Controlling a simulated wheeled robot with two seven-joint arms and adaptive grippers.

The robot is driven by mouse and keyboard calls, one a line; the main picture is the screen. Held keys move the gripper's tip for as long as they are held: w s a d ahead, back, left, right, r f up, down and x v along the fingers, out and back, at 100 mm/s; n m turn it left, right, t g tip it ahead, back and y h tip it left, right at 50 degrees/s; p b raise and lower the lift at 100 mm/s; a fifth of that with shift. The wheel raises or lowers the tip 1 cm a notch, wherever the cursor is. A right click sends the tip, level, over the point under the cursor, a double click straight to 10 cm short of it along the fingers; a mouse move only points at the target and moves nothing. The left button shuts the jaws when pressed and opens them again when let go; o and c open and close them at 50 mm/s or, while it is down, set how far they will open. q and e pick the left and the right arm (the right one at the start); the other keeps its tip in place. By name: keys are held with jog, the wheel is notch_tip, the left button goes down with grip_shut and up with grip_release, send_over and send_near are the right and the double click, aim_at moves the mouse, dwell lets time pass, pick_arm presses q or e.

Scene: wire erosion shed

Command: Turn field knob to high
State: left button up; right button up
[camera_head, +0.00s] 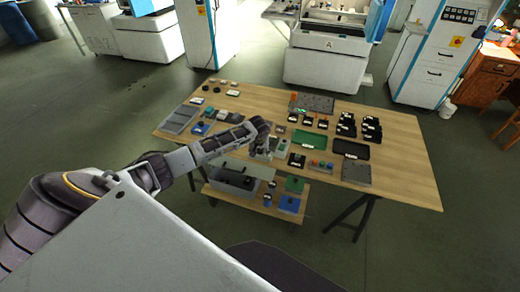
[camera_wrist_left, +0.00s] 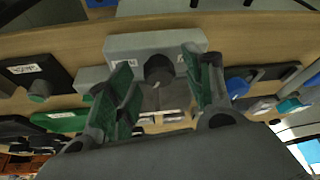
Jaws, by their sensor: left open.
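My left gripper (camera_head: 262,152) reaches over the near middle of the wooden table in the head view. In the left wrist view the left gripper (camera_wrist_left: 160,88) is open, its two green-padded fingers spread wide. A black round knob (camera_wrist_left: 158,68) on a light grey box (camera_wrist_left: 130,43) shows between the fingers, with a gap on both sides; I cannot tell how deep it sits between them. I cannot read a field label or the knob's setting. In the head view the gripper hides most of this spot. My right gripper is not in view.
The wooden table (camera_head: 408,182) carries several small boxes and knobs close around the left gripper. A green tray (camera_head: 309,142) and a black tray (camera_head: 350,149) lie to the right. A lower shelf (camera_head: 258,207) holds more boxes. White machines stand behind the table.

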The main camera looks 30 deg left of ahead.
pick_arm(q)
jog(key=c, duration=1)
jog(key=shift+r+m+p, duration=0.1)
jog(key=shift+m+p, duration=0.2)
jog(key=shift+p, duration=0.05)
jog(key=shift+a+m+h+p, duration=0.1)
jog(key=shift+m+h+p, duration=0.3)
jog(key=shift+m+p, duration=0.55)
jog(key=shift+m+t+h+p, duration=0.3)
jog(key=shift+m+p, duration=0.05)
jog(key=shift+m, duration=0.5)
jog(key=shift+a+m+h, duration=0.1)
jog(key=shift+m+h, duration=0.2)
jog(key=shift+m, duration=0.6)
